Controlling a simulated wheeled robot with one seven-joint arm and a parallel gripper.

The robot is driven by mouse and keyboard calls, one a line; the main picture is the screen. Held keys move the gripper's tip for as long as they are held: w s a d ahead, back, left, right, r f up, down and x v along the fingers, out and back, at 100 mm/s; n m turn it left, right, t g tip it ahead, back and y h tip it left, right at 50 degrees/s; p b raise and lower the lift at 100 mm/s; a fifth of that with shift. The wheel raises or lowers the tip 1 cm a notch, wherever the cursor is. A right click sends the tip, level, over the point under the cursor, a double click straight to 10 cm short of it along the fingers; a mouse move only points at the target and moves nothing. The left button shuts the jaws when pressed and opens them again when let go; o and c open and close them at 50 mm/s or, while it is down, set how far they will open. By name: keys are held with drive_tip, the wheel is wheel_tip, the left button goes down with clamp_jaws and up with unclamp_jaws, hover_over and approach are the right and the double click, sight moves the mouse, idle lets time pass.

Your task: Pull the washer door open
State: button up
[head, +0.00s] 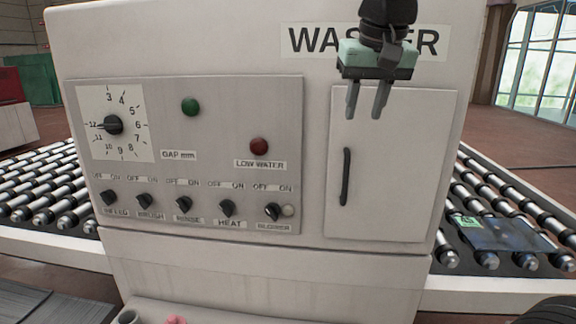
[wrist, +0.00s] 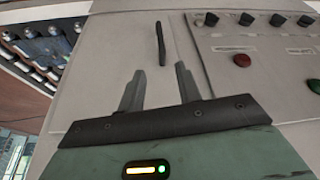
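The washer door (head: 385,190) is a pale panel on the right of the machine front in the head view, and it looks shut. Its dark upright handle (head: 346,177) is near the door's left edge; it also shows in the wrist view (wrist: 160,44), beyond the fingertips. My gripper (head: 366,114) is in front of the door's upper part, above and to the right of the handle. Its two fingers are apart with nothing between them, also in the wrist view (wrist: 162,80). The gripper does not touch the handle.
A control panel (head: 230,172) with a dial, knobs, a green button (head: 190,106) and a red lamp (head: 259,147) is left of the door. Roller conveyors run on both sides; a dark glass pane (head: 498,234) lies on the right one (head: 530,262). The space before the door looks clear.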

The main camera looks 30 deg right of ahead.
sight(348, 162)
drive_tip(key=p+x, duration=0.1)
drive_tip(key=x, duration=0.4)
drive_tip(key=p+x, duration=0.1)
drive_tip(key=x, duration=0.5)
drive_tip(key=p+x, duration=0.1)
drive_tip(key=x, duration=0.4)
drive_tip(key=shift+w+d+f, duration=0.1)
drive_tip(key=shift+w+f, duration=0.05)
drive_tip(key=shift+w, duration=0.3)
clamp_jaws()
